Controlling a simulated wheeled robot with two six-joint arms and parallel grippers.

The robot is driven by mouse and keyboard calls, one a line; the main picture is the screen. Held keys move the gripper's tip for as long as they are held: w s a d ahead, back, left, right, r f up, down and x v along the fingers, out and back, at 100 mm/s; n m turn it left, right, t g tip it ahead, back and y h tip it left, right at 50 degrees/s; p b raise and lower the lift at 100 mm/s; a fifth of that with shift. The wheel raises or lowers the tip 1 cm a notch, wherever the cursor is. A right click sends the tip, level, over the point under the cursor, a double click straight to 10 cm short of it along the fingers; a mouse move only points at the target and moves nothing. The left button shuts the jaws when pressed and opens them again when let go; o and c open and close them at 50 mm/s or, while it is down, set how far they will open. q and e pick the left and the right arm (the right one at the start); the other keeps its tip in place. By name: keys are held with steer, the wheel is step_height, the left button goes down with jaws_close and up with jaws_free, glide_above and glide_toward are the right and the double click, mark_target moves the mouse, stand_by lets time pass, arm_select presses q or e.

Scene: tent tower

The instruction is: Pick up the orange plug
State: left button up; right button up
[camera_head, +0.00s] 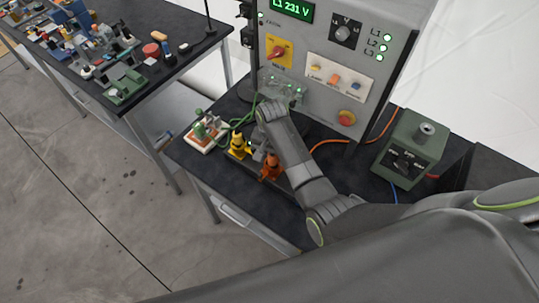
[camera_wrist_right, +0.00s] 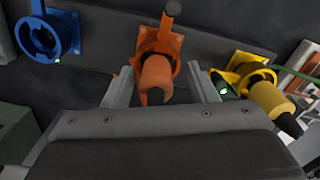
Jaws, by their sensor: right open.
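The orange plug (camera_wrist_right: 156,78) shows in the middle of the right wrist view, at an orange socket (camera_wrist_right: 165,38) with a raised lid. In the head view the orange fitting (camera_head: 270,168) is on the bench, partly covered by my right arm. My right gripper (camera_wrist_right: 162,84) is open, one finger on each side of the plug, with a gap on both sides. In the head view my right gripper (camera_head: 258,152) is above the socket row and mostly hidden by its own wrist. My left gripper is not in view.
A yellow plug (camera_wrist_right: 268,97) at a yellow socket (camera_wrist_right: 245,68) is close on the right in the wrist view. An empty blue socket (camera_wrist_right: 40,40) is on the left. The grey control cabinet (camera_head: 300,65) stands behind; a green box (camera_head: 410,147) stands to the right.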

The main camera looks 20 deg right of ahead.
steer(key=shift+s+r, duration=0.25)
steer(key=shift+s, duration=0.1)
steer(key=shift+c, duration=1.1)
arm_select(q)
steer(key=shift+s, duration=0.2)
arm_select(e)
steer(key=c, duration=0.8)
